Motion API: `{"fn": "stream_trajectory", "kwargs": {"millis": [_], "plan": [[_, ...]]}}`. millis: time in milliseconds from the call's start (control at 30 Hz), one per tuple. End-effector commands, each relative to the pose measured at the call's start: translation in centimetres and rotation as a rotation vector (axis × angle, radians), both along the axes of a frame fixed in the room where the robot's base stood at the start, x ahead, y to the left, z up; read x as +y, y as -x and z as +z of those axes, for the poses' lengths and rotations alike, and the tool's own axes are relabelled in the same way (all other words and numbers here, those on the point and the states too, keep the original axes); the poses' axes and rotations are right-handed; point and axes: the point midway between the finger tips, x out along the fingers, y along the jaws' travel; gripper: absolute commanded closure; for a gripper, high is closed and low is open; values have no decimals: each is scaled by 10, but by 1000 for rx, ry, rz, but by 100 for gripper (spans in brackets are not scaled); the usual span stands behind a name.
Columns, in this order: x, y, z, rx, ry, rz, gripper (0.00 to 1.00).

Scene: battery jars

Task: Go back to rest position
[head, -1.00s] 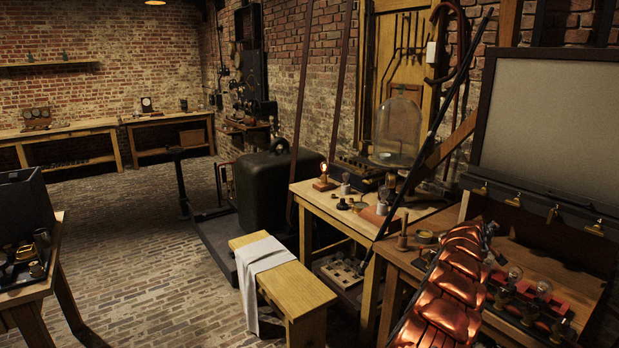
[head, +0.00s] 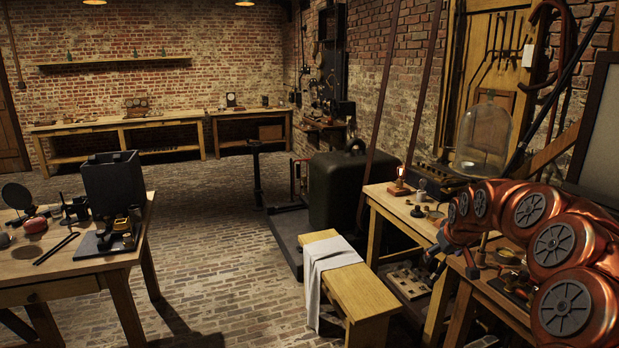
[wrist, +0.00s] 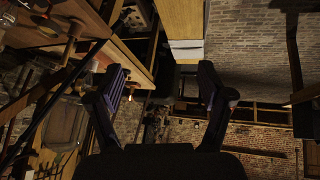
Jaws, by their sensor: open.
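My copper-coloured arm reaches over the workbenches at the right of the head view, with its end low near the bench edge. My gripper (wrist: 162,88) is open in the wrist view, its two dark fingers wide apart with nothing between them. Beyond the fingers the wrist view shows the room tilted, with the yellow bench top and the pale cloth. In the head view the gripper (head: 434,252) is small and dark beside the workbench, and its fingers are hard to make out there.
A yellow bench (head: 365,293) with a grey cloth (head: 330,262) stands before the worktable (head: 385,207). A glass bell jar (head: 484,135) and a lit bulb (head: 400,175) are at the right. A table (head: 60,272) with a dark box stands left. The brick floor between is clear.

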Motion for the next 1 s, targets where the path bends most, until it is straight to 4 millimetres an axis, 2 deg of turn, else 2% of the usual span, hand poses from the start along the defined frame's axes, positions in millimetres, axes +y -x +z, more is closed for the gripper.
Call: {"fn": "stream_trajectory", "kwargs": {"millis": [33,200,433,667,700,1000], "plan": [[18,14,6,19,-15,19,21],[70,66,14,99,-59,60,21],[122,151,16,225,-89,87,21],[153,245,10,362,-98,73,21],[156,263,7,389,-96,66,21],[170,392,-14,572,-98,-27,21]]}}
